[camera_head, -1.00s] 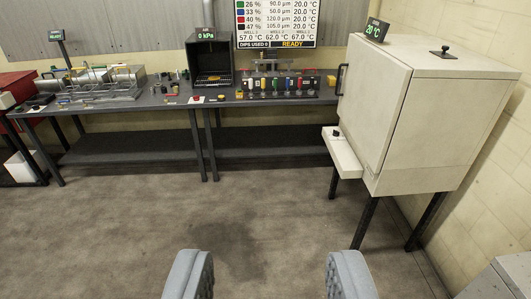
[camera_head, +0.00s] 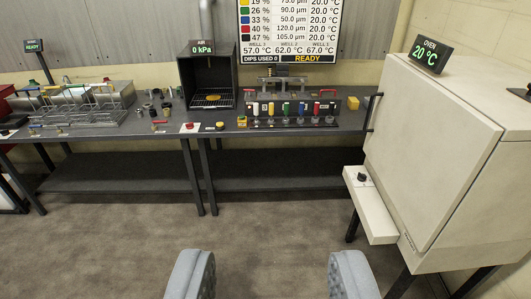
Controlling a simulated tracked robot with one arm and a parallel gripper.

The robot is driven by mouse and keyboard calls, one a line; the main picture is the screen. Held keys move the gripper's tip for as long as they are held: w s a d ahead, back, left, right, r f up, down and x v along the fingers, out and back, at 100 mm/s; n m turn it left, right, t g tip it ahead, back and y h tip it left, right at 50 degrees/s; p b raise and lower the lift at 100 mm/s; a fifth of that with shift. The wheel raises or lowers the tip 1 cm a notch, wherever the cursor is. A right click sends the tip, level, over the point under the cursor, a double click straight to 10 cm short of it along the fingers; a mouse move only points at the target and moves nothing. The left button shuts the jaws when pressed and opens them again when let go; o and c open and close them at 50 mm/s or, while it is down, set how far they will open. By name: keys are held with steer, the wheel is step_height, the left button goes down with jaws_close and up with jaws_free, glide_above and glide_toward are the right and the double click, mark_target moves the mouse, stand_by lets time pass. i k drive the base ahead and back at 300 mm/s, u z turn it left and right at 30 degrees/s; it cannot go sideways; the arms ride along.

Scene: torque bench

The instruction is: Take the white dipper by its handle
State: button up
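The white dipper (camera_head: 255,108) appears as a small white handle at the left end of a row of coloured handles in a dark rack (camera_head: 292,124) on the back bench. To its right stand yellow, green, blue, red and black handles. The lower part of the white dipper is too small to make out. My gripper (camera_head: 271,262) is open and empty, its two grey fingers wide apart at the bottom of the view. It is well short of the bench, with floor showing between the fingers.
A pale oven (camera_head: 430,150) with a protruding shelf (camera_head: 370,205) stands close on the right. A dark open-fronted box (camera_head: 207,75) and a bath with metal racks (camera_head: 75,110) stand on the bench (camera_head: 150,140) to the left. The floor (camera_head: 120,245) ahead is clear.

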mark_target(257, 122)
steer(key=u, duration=0.1)
steer(key=i, duration=1.8)
steer(key=u, duration=0.6)
steer(key=i, duration=2.1)
steer(key=z, duration=0.7)
